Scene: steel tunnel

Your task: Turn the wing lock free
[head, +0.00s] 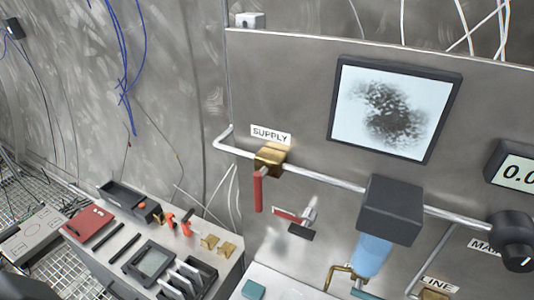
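A small fitting that looks like the wing lock (308,215) stands out from the grey steel panel, below the pipe and right of the red-handled valve. It has a silver metal stub. A red flat piece (289,215) reaches to its left and a dark block (301,232) sits at its lower end. I cannot tell from this view whether it is locked or free. Neither of my grippers is in view, and nothing is seen touching the fitting.
A brass valve (270,157) with a hanging red handle sits under the SUPPLY label (271,135). A black box (391,210) with a blue cylinder (371,256) stands right. A tool-covered bench (236,266) lies lower left. A black knob (513,235) is far right.

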